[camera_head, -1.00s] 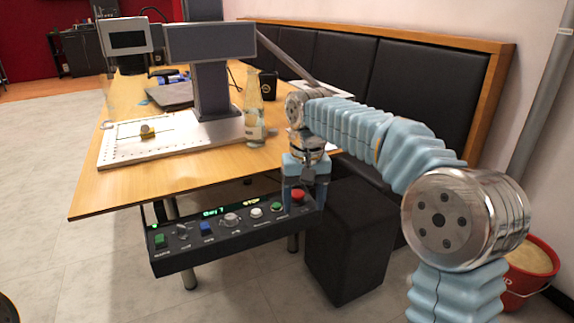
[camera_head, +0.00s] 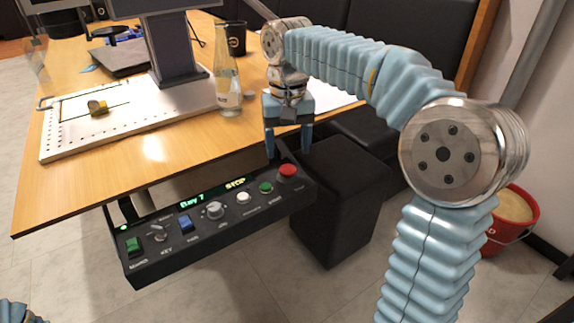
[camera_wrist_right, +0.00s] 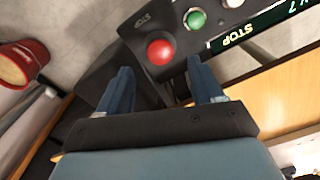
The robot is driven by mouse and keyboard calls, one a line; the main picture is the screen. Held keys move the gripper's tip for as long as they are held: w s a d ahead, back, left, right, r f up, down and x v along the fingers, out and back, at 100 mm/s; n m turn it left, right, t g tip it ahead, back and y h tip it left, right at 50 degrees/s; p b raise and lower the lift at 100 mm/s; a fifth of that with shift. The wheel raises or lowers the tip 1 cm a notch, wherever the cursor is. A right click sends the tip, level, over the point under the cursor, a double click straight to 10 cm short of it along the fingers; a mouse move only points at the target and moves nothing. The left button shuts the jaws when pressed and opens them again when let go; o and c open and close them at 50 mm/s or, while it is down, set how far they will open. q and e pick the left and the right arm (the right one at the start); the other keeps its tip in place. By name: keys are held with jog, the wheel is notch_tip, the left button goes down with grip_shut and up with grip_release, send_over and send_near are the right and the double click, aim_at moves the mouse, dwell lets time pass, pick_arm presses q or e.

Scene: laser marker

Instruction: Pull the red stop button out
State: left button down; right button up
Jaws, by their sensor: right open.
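The red stop button (camera_head: 287,170) is a round red knob at the right end of the black control panel (camera_head: 225,228), which hangs under the table's front edge. My right gripper (camera_head: 287,155) is open, just above and behind the button in the head view. In the right wrist view, the red button (camera_wrist_right: 160,52) shows ahead of the open fingers (camera_wrist_right: 160,85), roughly midway between their lines. The fingers do not appear to touch it. Of my left arm only a small blue part shows at the bottom left of the head view; its gripper is out of sight.
Beside the red button is a green button (camera_head: 265,188), then a white knob (camera_head: 243,197) and other controls. A glass bottle (camera_head: 228,80) stands on the table (camera_head: 140,175) behind. A black stool (camera_head: 345,190) stands close to the panel's right end. A red bucket (camera_head: 512,222) is farther right.

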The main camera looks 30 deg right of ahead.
aim_at(288, 168)
notch_tip(288, 168, down, 5)
jog(key=shift+b, duration=0.3)
jog(key=shift+c, duration=0.3)
